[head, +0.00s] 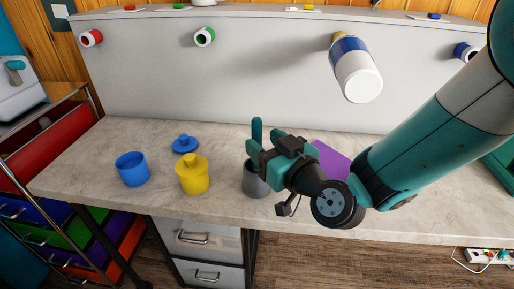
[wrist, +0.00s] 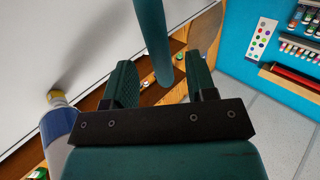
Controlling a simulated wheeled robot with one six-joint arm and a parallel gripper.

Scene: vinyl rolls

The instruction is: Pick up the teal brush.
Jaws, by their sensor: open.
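The teal brush (head: 257,130) stands upright in the dark grey cup (head: 255,180) on the counter, with its rounded handle end up. My gripper (head: 257,155) is at the brush just above the cup, partly covering both. In the wrist view the brush (wrist: 153,38) runs down into the gap between the two fingers of my gripper (wrist: 163,80). The fingers stand apart, with visible room on both sides of the brush. I cannot tell how deep between them it lies. The brush's lower part is hidden.
A blue cup (head: 131,170), a yellow pot (head: 194,176) and a blue lid (head: 185,144) stand left on the counter (head: 100,200). Vinyl rolls stick out from the grey panel (head: 260,80), one large blue-and-white roll (head: 355,70) above my gripper.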

